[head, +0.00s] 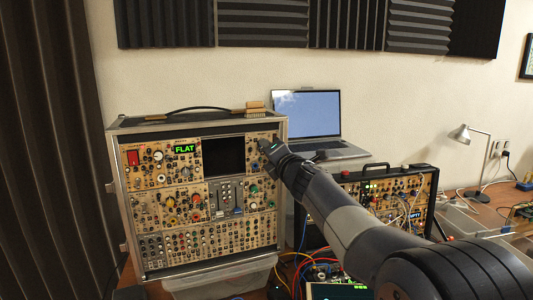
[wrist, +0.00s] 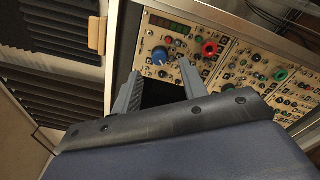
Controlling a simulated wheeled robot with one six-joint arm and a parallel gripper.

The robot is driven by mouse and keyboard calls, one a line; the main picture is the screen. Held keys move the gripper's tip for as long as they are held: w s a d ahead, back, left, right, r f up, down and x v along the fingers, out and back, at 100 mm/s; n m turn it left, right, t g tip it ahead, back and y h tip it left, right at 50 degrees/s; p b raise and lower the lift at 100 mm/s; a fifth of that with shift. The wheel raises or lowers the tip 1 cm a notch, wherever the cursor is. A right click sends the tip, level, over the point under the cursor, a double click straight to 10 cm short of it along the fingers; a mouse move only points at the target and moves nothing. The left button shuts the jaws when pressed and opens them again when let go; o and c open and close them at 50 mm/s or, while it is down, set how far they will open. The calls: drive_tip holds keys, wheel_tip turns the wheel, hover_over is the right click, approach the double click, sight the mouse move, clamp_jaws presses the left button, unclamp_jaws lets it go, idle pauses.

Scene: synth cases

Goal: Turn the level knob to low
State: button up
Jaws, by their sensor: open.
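A synth case (head: 198,195) with tan panels full of knobs stands on the table in the head view. A blue knob with a pale pointer mark (wrist: 160,56) sits near the panel's edge in the wrist view, below a dark display strip. My gripper (head: 267,146) is at the case's upper right corner. In the wrist view my gripper (wrist: 160,69) is open, with its two fingers on either side of the line to the blue knob. I cannot tell whether they touch it. No label is readable, so which knob is the level knob is unclear.
An open laptop (head: 308,115) stands behind my arm. A second, smaller case (head: 375,190) with cables is at right, near a lamp (head: 463,135).

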drive_tip(key=v, duration=0.6)
drive_tip(key=shift+s+d+b, duration=0.2)
drive_tip(key=shift+s+b, duration=0.1)
drive_tip(key=shift+b, duration=0.15)
drive_tip(key=shift+f, duration=0.1)
drive_tip(key=p+x, duration=0.2)
drive_tip(key=x, duration=0.9)
drive_tip(key=shift+p, duration=0.4)
drive_tip(key=shift+s, duration=0.2)
